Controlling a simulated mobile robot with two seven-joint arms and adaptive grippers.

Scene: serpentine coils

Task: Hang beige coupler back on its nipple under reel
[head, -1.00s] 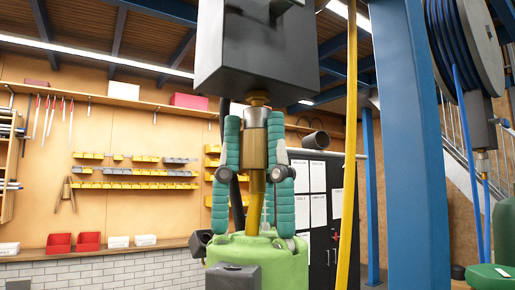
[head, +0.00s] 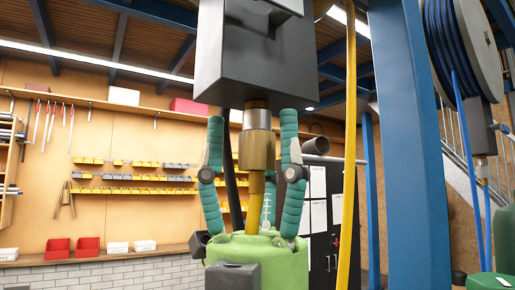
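The beige coupler (head: 257,150) with its silver collar hangs upright directly under the dark box (head: 262,62) of the reel. Its top meets the underside of the box, and the nipple is hidden. A yellow hose (head: 256,203) runs down from the coupler toward my gripper's palm. My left gripper (head: 251,122) points up from below, its teal fingers spread open on both sides of the coupler with clear gaps. A third finger shows behind the hose. My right gripper is not in view.
Another yellow hose (head: 347,180) hangs to the right of the box. A blue post (head: 411,150) stands beyond it. A blue hose reel (head: 463,45) is at the far right. Shelves of yellow bins (head: 135,175) line the back wall.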

